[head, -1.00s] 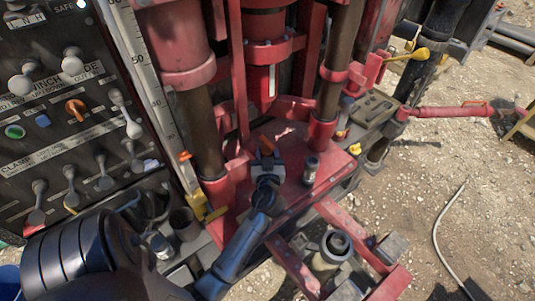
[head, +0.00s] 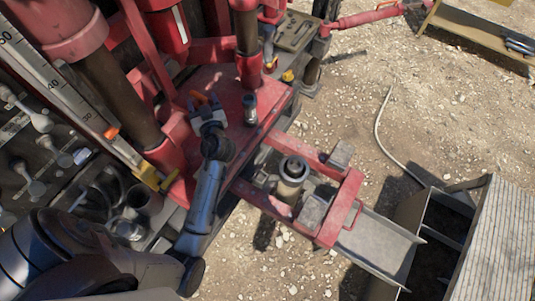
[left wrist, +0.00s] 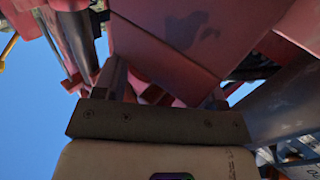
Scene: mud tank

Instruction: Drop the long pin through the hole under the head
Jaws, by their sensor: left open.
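My left gripper (head: 207,103) is open over the red deck plate (head: 235,128), close to the red column behind it. A small orange piece (head: 196,98) shows at its fingertips; I cannot tell whether it is part of the long pin. In the left wrist view, my left gripper (left wrist: 162,88) has its fingers apart, with red metal beyond and no pin visible between them. The red head (head: 168,32) hangs at the top of the head view. The hole under it is not visible. My right gripper is not in view.
A short dark cylinder (head: 249,109) stands on the deck to the gripper's right. A red frame (head: 330,228) juts out around a round metal collar (head: 292,176). A lever panel (head: 30,160) is at left. Open gravel (head: 345,120) lies right.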

